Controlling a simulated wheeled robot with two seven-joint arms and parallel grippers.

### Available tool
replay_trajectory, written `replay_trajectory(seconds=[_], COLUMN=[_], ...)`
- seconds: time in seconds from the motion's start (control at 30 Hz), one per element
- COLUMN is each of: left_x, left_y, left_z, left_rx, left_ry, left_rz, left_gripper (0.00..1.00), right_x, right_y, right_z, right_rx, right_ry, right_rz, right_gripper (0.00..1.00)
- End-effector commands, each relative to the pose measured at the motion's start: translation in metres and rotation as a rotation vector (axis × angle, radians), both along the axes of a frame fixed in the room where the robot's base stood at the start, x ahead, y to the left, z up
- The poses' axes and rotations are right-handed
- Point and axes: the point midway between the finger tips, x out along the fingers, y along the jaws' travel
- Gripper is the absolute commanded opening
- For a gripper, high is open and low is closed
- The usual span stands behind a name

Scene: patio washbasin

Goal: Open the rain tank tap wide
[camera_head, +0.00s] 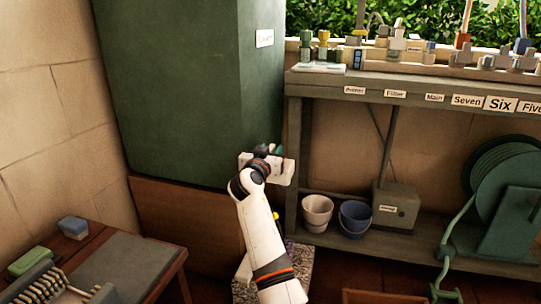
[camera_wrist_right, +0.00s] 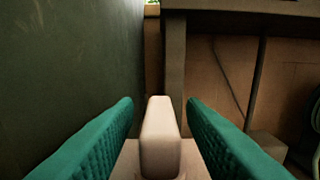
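The dark green rain tank (camera_head: 185,85) stands tall at the left back in the head view, with a small white label near its right edge. It fills the left of the wrist view (camera_wrist_right: 65,70). My right gripper (camera_head: 278,153) is by the tank's lower right corner. In the wrist view its two teal fingers (camera_wrist_right: 160,100) are apart, with a pale upright block between them and a gap on each side. I cannot tell whether that block is part of the tap or of my gripper. A small yellow piece (camera_head: 276,215) shows beside my forearm; the tap is not clearly seen. My left gripper is not in view.
A labelled shelf bench (camera_head: 420,88) stands right of the tank, its post close to my right gripper. Below are a pale pot (camera_head: 317,211), a blue pot (camera_head: 355,217), a grey box (camera_head: 396,207) and a green hose reel (camera_head: 510,200). A low table (camera_head: 125,265) stands at the left.

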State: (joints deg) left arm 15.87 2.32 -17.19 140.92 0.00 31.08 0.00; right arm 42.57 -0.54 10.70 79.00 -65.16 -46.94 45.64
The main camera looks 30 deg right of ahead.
Motion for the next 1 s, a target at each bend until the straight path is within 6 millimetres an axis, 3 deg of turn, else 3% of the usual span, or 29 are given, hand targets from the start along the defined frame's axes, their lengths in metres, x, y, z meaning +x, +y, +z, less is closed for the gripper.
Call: replay_trajectory(seconds=[0.37,0.6,0.9,1.0], left_x=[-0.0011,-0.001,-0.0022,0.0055], left_y=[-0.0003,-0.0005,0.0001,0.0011], left_z=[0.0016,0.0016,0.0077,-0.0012], left_rx=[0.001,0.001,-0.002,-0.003], left_ry=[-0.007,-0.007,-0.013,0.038], left_rz=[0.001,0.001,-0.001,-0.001], left_gripper=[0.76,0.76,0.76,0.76], right_x=[0.0039,0.0037,0.0033,0.0032], right_y=[-0.005,-0.0048,-0.0048,-0.0047], right_z=[0.0005,0.0003,0.0017,0.0035], right_rx=[0.0,0.0,0.001,0.0], right_ry=[0.0,0.0,0.001,0.001], right_rz=[0.0,0.0,0.018,0.045], right_gripper=[0.37,0.0,0.0,0.0])
